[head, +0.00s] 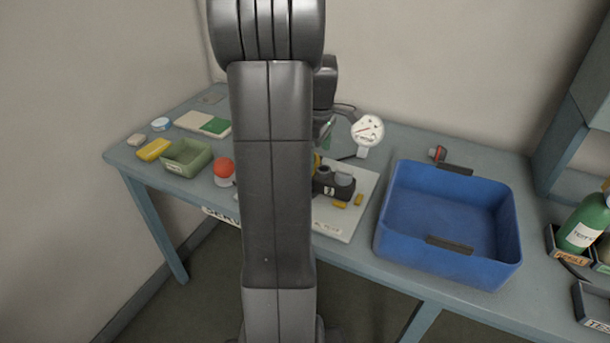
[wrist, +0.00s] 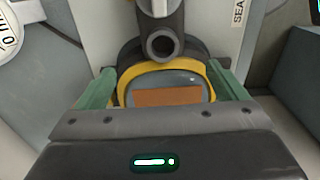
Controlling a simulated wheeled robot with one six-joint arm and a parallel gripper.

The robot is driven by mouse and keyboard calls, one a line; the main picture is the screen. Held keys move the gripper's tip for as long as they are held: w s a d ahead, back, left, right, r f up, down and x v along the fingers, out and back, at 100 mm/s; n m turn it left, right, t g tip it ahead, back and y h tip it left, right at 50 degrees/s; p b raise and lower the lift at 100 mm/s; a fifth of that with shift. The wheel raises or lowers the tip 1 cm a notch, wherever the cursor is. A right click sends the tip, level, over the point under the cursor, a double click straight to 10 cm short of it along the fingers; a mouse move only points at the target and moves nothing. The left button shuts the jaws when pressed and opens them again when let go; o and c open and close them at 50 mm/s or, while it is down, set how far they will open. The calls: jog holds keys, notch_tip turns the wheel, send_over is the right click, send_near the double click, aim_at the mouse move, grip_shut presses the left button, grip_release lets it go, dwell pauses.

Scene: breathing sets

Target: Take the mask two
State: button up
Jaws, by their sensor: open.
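A mask with a yellow rim and a shiny visor (wrist: 168,97) fills the middle of the wrist view. A grey round port (wrist: 161,43) shows just beyond it. My gripper (wrist: 163,78) is open, with one green finger on each side of the mask. I cannot tell whether the fingers touch it. In the head view my own arm hides most of the gripper and the mask. Dark parts with round grey ends (head: 333,182) show beside the arm on a pale board (head: 328,220). No number is readable on the mask.
A blue tray (head: 450,215), empty inside, stands right of the board. A round white gauge (head: 367,131) stands behind the board. A green bin (head: 186,158) and a red-topped item (head: 223,171) are at left. A green bottle (head: 583,222) is at far right.

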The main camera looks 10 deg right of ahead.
jog(key=f, duration=0.7)
jog(key=shift+s+d+f, duration=0.1)
jog(key=shift+s, duration=0.25)
jog(key=shift+d, duration=0.1)
jog(key=c, duration=1.7)
